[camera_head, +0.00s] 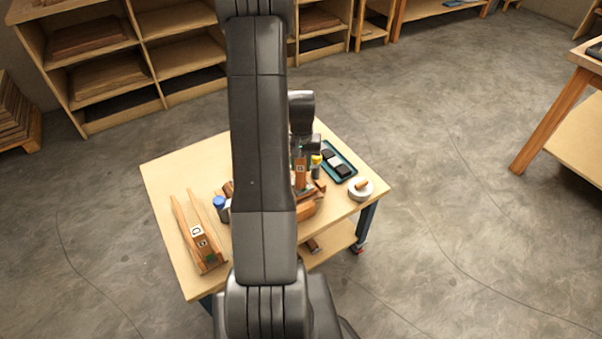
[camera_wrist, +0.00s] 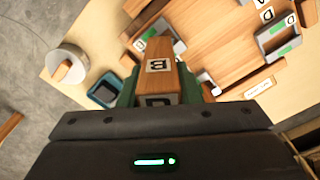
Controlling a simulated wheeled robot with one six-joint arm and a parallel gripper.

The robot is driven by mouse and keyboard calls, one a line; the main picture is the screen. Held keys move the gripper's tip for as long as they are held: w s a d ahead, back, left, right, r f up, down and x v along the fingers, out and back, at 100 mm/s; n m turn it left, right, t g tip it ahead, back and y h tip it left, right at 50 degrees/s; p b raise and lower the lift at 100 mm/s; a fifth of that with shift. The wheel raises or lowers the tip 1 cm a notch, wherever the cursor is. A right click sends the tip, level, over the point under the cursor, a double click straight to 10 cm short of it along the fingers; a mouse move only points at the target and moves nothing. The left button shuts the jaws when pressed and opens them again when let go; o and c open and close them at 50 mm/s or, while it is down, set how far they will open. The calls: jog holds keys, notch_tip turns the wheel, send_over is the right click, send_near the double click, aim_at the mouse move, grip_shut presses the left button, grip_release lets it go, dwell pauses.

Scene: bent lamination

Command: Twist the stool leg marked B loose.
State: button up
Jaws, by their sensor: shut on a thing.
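The wooden leg marked B (camera_wrist: 158,50) stands between the fingers of my gripper (camera_wrist: 160,86) in the wrist view. Green finger pads press on both its sides, and its B label faces the camera. A darker label shows on the end face nearest my palm. In the head view the leg (camera_head: 301,170) shows beside my arm, below my gripper (camera_head: 302,152). Wooden parts (camera_wrist: 215,40) lie around the leg's far end. I cannot tell how the leg is seated there. My arm hides much of the work area in the head view.
The table (camera_head: 165,170) also holds a teal tray (camera_head: 349,173), a round pale dish (camera_head: 360,194), a yellow-capped bottle (camera_head: 316,160), a blue-capped container (camera_head: 220,203) and a wooden piece marked D (camera_head: 203,250) at left. Grey brackets (camera_wrist: 277,30) stand beside the wood. Shelves are behind.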

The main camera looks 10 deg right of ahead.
dwell(0.4)
jog(key=shift+n, duration=2)
jog(key=shift+n+b, duration=0.35)
jog(key=shift+n, duration=1.25)
jog(key=o, duration=1.7)
jog(key=shift+c, duration=0.2)
jog(key=shift+r, duration=0.1)
